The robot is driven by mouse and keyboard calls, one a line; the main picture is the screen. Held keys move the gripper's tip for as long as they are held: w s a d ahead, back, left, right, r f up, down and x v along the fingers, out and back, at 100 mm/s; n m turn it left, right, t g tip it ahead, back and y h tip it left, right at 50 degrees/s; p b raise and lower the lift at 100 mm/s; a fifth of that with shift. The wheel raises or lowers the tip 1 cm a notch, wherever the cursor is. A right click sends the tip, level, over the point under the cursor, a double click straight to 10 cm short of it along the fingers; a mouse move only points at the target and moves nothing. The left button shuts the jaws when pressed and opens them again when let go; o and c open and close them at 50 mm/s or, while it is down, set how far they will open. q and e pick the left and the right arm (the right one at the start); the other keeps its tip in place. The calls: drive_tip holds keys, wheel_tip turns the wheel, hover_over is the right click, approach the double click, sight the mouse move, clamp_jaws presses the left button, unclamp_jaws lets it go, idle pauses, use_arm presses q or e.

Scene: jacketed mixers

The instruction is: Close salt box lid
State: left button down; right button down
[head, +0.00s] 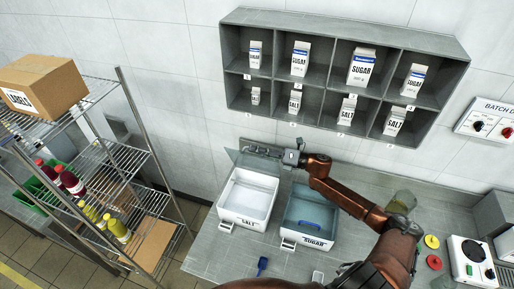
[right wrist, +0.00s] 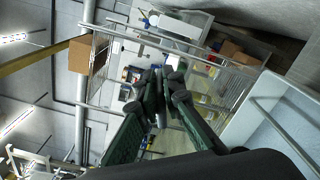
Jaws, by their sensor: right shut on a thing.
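The white salt box (head: 226,205) stands on the grey counter, its SALT label facing front. Its see-through lid (head: 248,162) is raised at the back, and the white inside of the box shows from above. My right gripper (head: 284,156) is at the right end of the raised lid, behind the box. It is shut on the lid's edge; in the right wrist view its dark fingers (right wrist: 158,100) are close together, and the exact contact is hard to make out. My left gripper is not in view.
The sugar box (head: 311,241) stands right of the salt box, below my right arm. A blue scoop (head: 262,265) lies on the counter in front. A shelf unit (head: 350,92) with cartons hangs above. A wire rack (head: 140,160) stands at left.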

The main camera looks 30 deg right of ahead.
drive_tip(key=shift+f, duration=0.1)
drive_tip(key=c, duration=2.1)
unclamp_jaws()
drive_tip(key=shift+d, duration=0.1)
drive_tip(key=v, duration=1.2)
